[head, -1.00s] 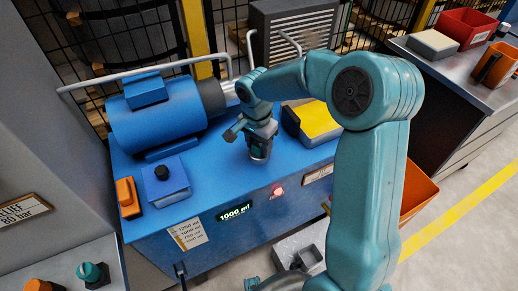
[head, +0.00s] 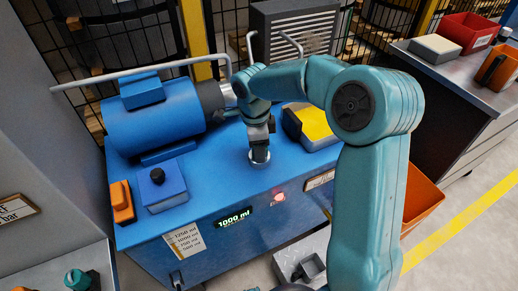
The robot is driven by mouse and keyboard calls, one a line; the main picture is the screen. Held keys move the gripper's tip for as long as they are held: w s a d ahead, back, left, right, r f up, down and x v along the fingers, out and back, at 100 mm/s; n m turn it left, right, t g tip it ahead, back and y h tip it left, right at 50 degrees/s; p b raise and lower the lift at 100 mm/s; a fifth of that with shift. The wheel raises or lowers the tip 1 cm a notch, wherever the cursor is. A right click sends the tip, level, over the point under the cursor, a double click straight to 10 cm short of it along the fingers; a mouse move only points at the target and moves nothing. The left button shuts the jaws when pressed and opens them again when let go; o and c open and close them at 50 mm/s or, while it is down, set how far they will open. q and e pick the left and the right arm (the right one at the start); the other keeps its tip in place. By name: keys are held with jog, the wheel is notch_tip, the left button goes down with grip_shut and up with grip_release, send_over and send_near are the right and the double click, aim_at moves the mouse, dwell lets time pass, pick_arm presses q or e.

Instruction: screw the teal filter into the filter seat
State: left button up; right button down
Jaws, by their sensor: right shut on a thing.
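My right gripper (head: 258,138) points down at the blue bench top. It is shut on what appears to be the teal filter, which the fingers and wrist almost wholly hide. Directly below it is the filter seat (head: 259,158), a round grey metal ring near the front edge of the bench top. The gap between the held piece and the seat is too small to judge, so I cannot tell how deep it sits. My left gripper is out of view.
The blue bench (head: 215,185) carries a blue motor (head: 155,118), a small blue box with a black knob (head: 163,186), an orange piece (head: 122,202) and a yellow-topped block (head: 313,124). A teal round part (head: 78,279) stands on the lower left shelf.

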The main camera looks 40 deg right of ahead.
jog(key=m+b, duration=0.1)
jog(key=m, duration=0.2)
jog(key=shift+f+m, duration=0.1)
jog(key=shift+m, duration=0.2)
jog(key=m, duration=0.4)
jog(key=shift+m, duration=1.2)
jog(key=shift+c, duration=2.1)
grip_release()
